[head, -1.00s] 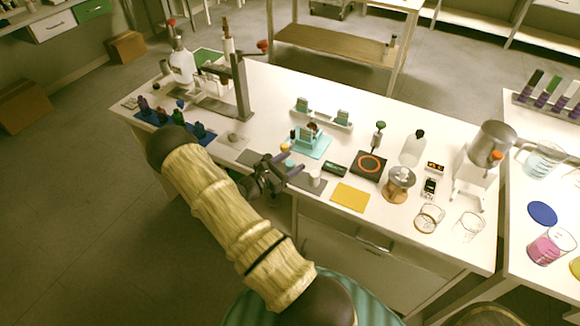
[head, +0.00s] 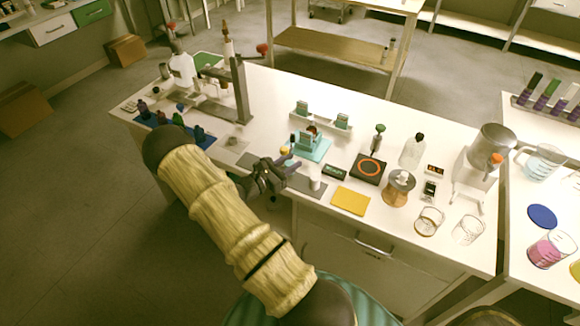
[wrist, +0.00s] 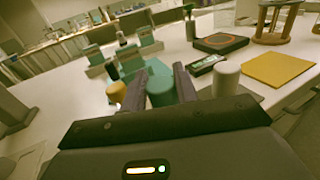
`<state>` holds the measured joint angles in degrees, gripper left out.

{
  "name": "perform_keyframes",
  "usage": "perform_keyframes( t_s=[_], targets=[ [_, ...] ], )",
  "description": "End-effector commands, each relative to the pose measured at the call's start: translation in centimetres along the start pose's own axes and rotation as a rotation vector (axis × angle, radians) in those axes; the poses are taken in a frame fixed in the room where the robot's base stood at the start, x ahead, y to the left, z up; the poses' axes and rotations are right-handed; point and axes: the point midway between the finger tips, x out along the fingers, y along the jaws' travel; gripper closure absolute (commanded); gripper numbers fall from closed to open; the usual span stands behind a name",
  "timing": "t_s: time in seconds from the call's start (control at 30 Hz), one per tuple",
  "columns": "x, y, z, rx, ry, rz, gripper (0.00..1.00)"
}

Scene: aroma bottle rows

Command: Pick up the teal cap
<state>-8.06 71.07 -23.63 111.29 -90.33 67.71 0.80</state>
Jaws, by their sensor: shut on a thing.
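The teal cap (wrist: 160,92) is a short, rounded cylinder. In the wrist view it sits between the two dark fingers of my gripper (wrist: 158,88), which is shut on it. I cannot tell whether the cap is clear of the surface below. A yellow-orange cap (wrist: 116,92) stands just left of the left finger. A white cylinder (wrist: 226,78) stands to the right of the right finger.
A teal stand (head: 315,148) is just behind my gripper. A black plate with an orange ring (head: 369,169) and a yellow pad (head: 351,201) lie to the right. Dark bottles on a blue mat (head: 153,121) are at the left.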

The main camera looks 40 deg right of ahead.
Motion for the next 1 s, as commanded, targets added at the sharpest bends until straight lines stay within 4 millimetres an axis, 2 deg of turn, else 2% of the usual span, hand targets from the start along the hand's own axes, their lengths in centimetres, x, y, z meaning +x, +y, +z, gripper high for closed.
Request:
perform_keyframes(
  t_s=[0.2, 0.4, 0.57, 1.0],
  targets=[
    [-0.1, 0.1, 4.4, 0.005, -0.001, 0.001, 0.91],
    [-0.1, 0.1, 7.6, 0.003, 0.001, 0.002, 0.91],
    [-0.1, 0.0, 8.4, 0.001, 0.0, 0.001, 0.91],
    [0.0, 0.0, 8.4, 0.0, 0.0, 0.0, 0.91]
  ],
)
